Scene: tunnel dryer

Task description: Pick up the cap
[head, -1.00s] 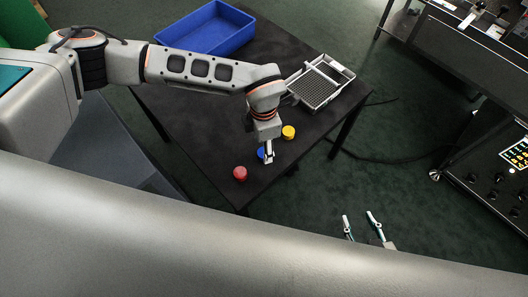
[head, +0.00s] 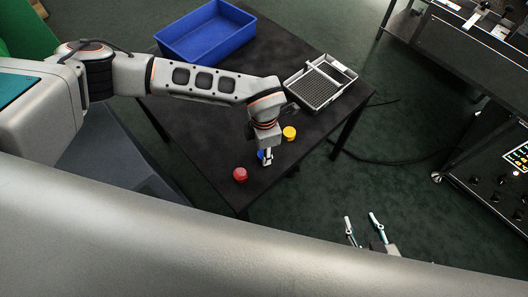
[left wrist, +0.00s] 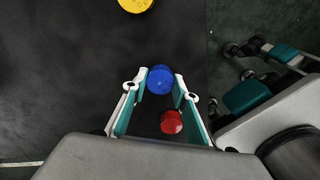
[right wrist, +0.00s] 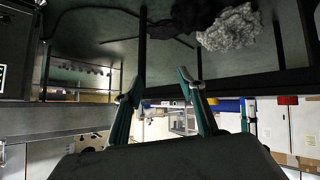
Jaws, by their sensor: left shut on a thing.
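A blue cap (left wrist: 160,80) sits between the fingertips of my left gripper (left wrist: 160,92), which is shut on it. In the head view the left gripper (head: 265,157) points down at the dark table, with the blue cap (head: 260,155) partly hidden behind its fingers. I cannot tell whether the cap is clear of the tabletop. A red cap (head: 240,174) stands on the table to the left, and a yellow cap (head: 289,133) to the upper right. The red cap (left wrist: 171,122) also shows between the fingers in the left wrist view. My right gripper (head: 362,222) is open and empty, away from the table.
The black table (head: 215,135) carries a blue bin (head: 205,58) and a grey tray with a mesh floor (head: 350,73) at the back. A dark machine with knobs (head: 490,180) stands at the right. Green floor lies between the table and the machine.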

